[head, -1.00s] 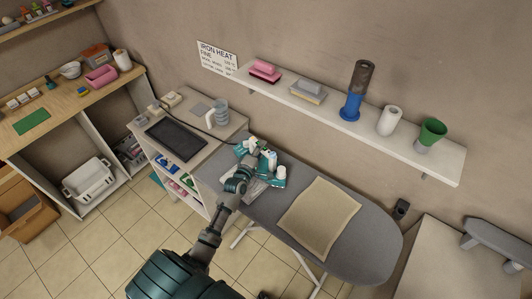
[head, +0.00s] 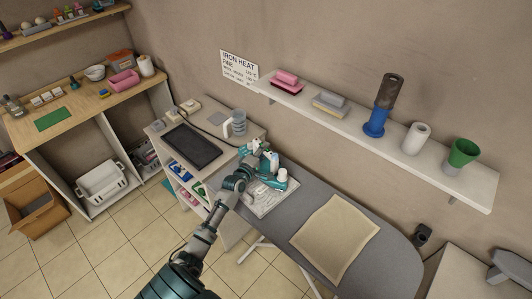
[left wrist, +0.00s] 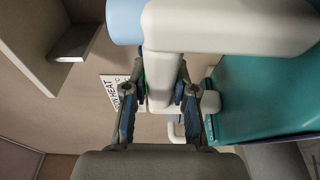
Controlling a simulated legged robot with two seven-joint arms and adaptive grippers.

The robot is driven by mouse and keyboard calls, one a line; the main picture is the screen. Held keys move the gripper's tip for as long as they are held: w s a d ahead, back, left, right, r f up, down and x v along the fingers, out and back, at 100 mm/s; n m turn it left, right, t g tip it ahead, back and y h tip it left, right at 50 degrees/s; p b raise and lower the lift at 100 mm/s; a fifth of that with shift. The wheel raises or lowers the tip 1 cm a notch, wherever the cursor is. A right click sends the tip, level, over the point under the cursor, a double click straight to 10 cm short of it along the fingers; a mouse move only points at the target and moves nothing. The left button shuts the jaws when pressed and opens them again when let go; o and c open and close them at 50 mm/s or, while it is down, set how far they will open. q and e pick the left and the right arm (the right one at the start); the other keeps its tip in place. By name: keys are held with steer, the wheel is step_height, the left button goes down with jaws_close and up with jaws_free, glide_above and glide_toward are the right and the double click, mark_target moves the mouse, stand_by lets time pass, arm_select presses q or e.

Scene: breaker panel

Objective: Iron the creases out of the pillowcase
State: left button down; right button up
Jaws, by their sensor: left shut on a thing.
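The pillowcase (head: 336,238) is a beige cloth lying roughly flat on the grey ironing board (head: 398,246); any creases are too fine to make out. The teal and white iron (head: 279,180) is at the board's left end, over a pale rest (head: 264,205). My left gripper (head: 256,163) is at the iron, left of the pillowcase. In the left wrist view my left gripper (left wrist: 160,100) is shut on the iron's white handle, and the iron's teal body (left wrist: 262,100) shows at the right. My right gripper is not in view.
A side cabinet (head: 160,128) with a dark tray and a cord on top adjoins the board's left end. A wall shelf (head: 350,128) with brushes, a blue cylinder and a green cup runs above the board. The board right of the pillowcase is clear.

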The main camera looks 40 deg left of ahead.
mark_target(271, 160)
arm_select(q)
steer(key=shift+r, duration=0.3)
steer(key=shift+d+p, duration=0.55)
steer(key=shift+p, duration=0.1)
steer(key=d+p, duration=0.2)
steer(key=d, duration=0.1)
steer(key=d+p, duration=0.1)
steer(key=shift+s+d, duration=0.15)
steer(key=shift+s, duration=0.25)
steer(key=d+p, duration=0.2)
steer(key=d, duration=0.1)
steer(key=shift+s+d, duration=0.1)
steer(key=shift+s, duration=0.2)
steer(key=shift+s+d+f, duration=0.1)
steer(key=shift+d, duration=0.5)
steer(key=shift+s+d+f, duration=0.1)
steer(key=shift+d, duration=0.5)
steer(key=shift+r, duration=0.1)
